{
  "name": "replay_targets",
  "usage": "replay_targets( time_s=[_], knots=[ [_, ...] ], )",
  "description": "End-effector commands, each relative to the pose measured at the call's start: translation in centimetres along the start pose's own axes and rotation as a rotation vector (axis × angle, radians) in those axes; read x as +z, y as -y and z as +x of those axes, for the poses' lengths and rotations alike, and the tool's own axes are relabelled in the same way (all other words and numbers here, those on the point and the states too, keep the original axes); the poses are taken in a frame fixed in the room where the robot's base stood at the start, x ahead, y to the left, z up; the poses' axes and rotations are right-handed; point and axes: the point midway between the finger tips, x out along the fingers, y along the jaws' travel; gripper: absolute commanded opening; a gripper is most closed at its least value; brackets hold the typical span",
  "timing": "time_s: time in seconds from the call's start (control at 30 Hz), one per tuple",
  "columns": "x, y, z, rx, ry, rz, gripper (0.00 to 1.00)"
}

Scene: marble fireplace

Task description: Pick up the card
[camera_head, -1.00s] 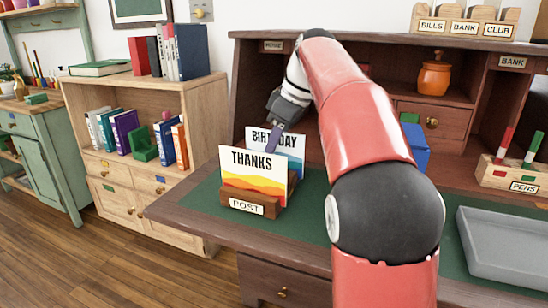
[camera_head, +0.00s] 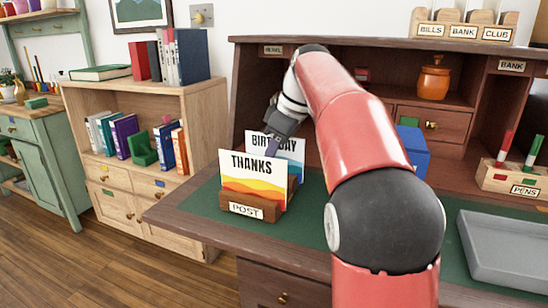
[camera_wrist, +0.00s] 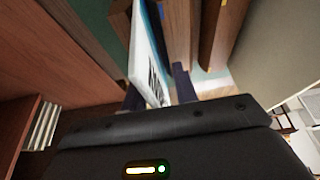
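Two cards stand upright in a wooden holder (camera_head: 263,212) labelled POST on the desk. The THANKS card (camera_head: 250,180), white with orange and yellow waves, stands in front. The BIRTHDAY card (camera_head: 290,147), white with blue below, stands behind it and is partly hidden. My gripper (camera_head: 272,149) points down at the BIRTHDAY card's left part, behind the top of the THANKS card. In the wrist view a white card (camera_wrist: 147,65) with dark letters and some blue lies between my two fingers (camera_wrist: 158,88), which are apart with a gap on the right side.
The desk (camera_head: 315,215) has a green top. A blue box (camera_head: 413,150), a pen stand (camera_head: 512,176) and a grey tray (camera_head: 505,245) are to the right. A bookshelf (camera_head: 150,85) stands at the left. The desk's hutch rises behind the cards.

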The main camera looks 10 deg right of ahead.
Motion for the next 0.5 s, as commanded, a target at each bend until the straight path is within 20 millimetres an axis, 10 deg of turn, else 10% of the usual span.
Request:
replay_targets(
  time_s=[0.5],
  knots=[
    [-0.02,0.01,-0.01,0.000,0.000,-0.001,0.00]
  ],
)
